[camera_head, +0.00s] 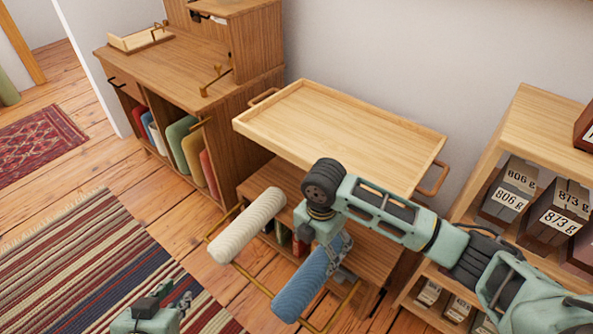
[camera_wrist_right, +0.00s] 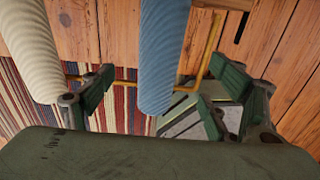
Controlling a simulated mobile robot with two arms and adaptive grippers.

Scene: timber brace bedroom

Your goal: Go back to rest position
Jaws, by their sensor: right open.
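My right gripper (camera_head: 328,240) is open at the near side of the wooden cart, above the upper end of a blue ribbed roll (camera_head: 303,286). In the right wrist view, the blue roll (camera_wrist_right: 162,60) shows between the two spread fingers of the right gripper (camera_wrist_right: 155,85); I cannot tell whether they touch it. My left gripper (camera_head: 165,306) is low at the bottom left, over the striped rug and partly cut off. Whether its fingers are apart is unclear.
A cream ribbed roll (camera_head: 247,227) lies left of the blue one, near a brass rail (camera_head: 252,278). The cart's top tray (camera_head: 340,120) is empty. A shelf (camera_head: 540,125) with weight-labelled boxes stands right, a wooden cabinet (camera_head: 165,70) left.

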